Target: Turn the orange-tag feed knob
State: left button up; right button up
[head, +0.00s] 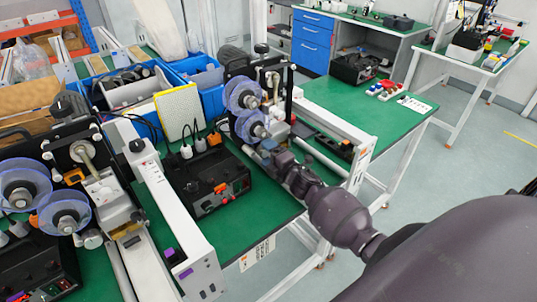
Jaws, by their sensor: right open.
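Two coder machines with clear purple-tinted reels stand on the green bench. The right coder (243,95) has a white rail (335,125) with an orange tag (363,156) at its near end. The left coder (22,186) has purple tags on its rail. My right arm reaches in from the lower right. My right gripper (262,156) is open at the front of the right coder, just below its lower reel (251,127). I cannot tell whether it touches anything there. A black knob (261,48) tops the right coder; I cannot tell which knob is the feed knob. My left gripper is out of view.
A black control box (207,180) with an orange switch stands left of my right gripper. The green bench top (375,110) is mostly clear right of the rail.

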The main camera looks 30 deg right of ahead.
jog(key=s, duration=1)
jog(key=shift+s+d, duration=0.4)
jog(key=shift+b, duration=0.3)
